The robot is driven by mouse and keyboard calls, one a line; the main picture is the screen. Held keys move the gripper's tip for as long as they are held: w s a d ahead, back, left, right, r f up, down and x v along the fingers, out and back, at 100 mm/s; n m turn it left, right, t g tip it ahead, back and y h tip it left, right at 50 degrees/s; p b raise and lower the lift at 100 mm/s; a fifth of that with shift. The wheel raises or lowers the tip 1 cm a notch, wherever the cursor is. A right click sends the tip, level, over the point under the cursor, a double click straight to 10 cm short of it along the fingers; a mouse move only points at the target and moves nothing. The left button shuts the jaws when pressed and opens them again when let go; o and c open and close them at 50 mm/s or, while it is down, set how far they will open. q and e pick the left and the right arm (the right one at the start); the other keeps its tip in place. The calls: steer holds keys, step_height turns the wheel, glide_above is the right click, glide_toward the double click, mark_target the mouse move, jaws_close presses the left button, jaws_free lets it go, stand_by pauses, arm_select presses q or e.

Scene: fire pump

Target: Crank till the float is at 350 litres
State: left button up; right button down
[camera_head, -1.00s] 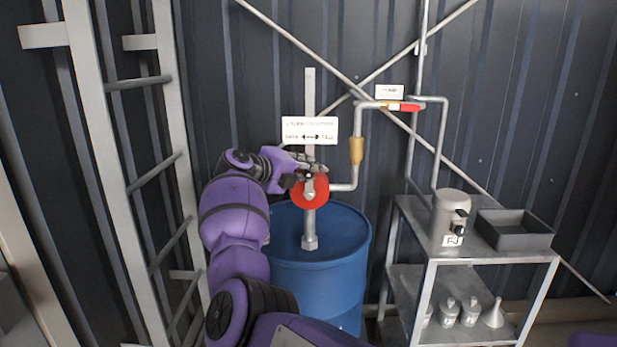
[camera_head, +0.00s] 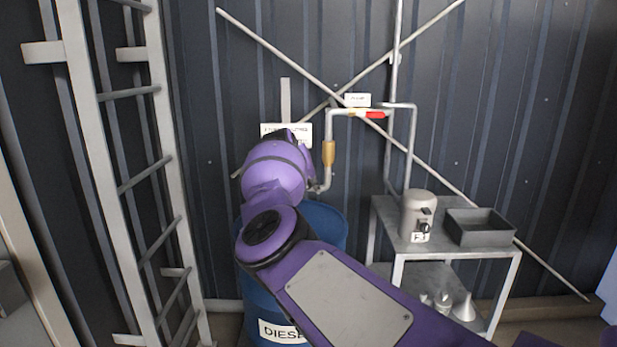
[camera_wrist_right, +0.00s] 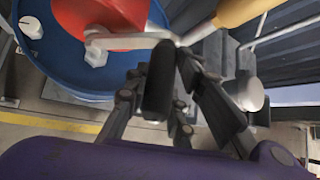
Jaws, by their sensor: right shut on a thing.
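The blue diesel drum (camera_head: 320,225) stands against the wall, and its top shows in the wrist view (camera_wrist_right: 60,70). A red pump body (camera_wrist_right: 100,15) with a silver crank arm (camera_wrist_right: 130,40) is on it. The crank's black grip (camera_wrist_right: 158,80) is between the fingers of my right gripper (camera_wrist_right: 168,90), which is shut on it. In the head view my right arm hides the pump, crank and gripper. A grey upright strip (camera_head: 286,98) rises behind the white sign (camera_head: 275,129). No float or litre reading can be made out. My left gripper is not in view.
A pipe with a brass-coloured fitting (camera_head: 328,153) and a red valve lever (camera_head: 375,115) runs right of the drum. A metal shelf (camera_head: 440,252) holds a grey canister (camera_head: 416,213) and a tray (camera_head: 480,227). A ladder (camera_head: 165,170) stands left.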

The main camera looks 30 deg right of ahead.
steer(key=shift+s+d+f+y+p, duration=0.15)
steer(key=shift+d+f+y+p, duration=0.15)
steer(key=shift+f+y, duration=0.1)
steer(key=c, duration=1.5)
jaws_free()
steer(key=shift+a+r, duration=0.1)
steer(key=shift+a, duration=0.05)
steer(key=v, duration=1.1)
steer(key=shift+s+a+r, duration=0.2)
steer(key=shift+s, duration=0.15)
